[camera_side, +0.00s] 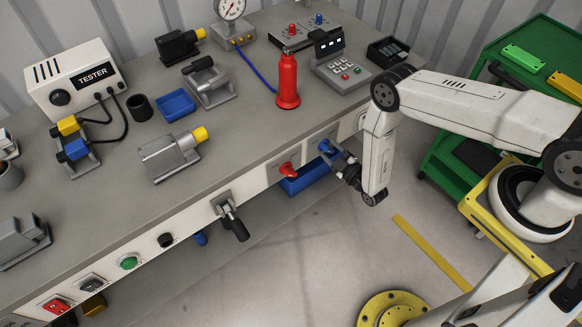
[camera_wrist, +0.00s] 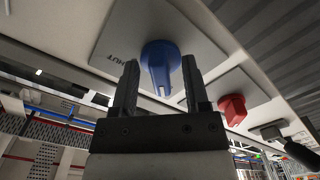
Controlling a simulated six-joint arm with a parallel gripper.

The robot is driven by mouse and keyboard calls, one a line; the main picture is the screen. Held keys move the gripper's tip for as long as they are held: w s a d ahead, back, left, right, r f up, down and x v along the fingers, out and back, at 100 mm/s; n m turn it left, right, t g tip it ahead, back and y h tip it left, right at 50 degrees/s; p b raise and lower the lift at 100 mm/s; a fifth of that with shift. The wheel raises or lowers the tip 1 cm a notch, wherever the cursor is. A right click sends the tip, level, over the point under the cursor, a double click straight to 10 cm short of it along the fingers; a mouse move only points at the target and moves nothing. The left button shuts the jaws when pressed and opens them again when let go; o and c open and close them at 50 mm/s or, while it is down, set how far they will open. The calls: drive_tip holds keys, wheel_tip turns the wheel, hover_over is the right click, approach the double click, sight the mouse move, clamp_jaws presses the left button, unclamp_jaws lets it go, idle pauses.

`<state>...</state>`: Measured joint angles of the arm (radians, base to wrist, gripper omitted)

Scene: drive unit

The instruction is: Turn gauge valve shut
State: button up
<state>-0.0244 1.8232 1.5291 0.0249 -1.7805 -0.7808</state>
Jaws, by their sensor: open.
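A blue valve knob (camera_wrist: 160,62) sits on a pale plate on the bench's front face. Part of a word, "HUT", shows beside it on the plate. The blue knob also shows in the side view (camera_side: 325,146). My gripper (camera_side: 339,157) is in front of it; in the wrist view my gripper (camera_wrist: 160,75) is open, with one finger on each side of the knob. I cannot tell whether the fingers touch it. A round dial gauge (camera_side: 231,8) stands on the bench top, with a blue hose (camera_side: 262,76) running from its base.
A red knob (camera_side: 288,169) is beside the blue one; it also shows in the wrist view (camera_wrist: 232,109). A black-handled lever (camera_side: 232,222) sticks out further along the front. A blue bin (camera_side: 304,183) is below the knobs. A red bottle (camera_side: 287,82) stands on the bench above.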

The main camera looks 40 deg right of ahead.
clamp_jaws()
drive_tip(key=shift+m, duration=0.4)
drive_tip(key=m, duration=0.3)
drive_tip(key=shift+a, duration=0.1)
drive_tip(key=m, duration=0.5)
drive_tip(key=shift+a, duration=0.1)
drive_tip(key=m, duration=0.4)
drive_tip(key=shift+a, duration=0.1)
drive_tip(key=m, duration=0.5)
drive_tip(key=shift+a, duration=0.1)
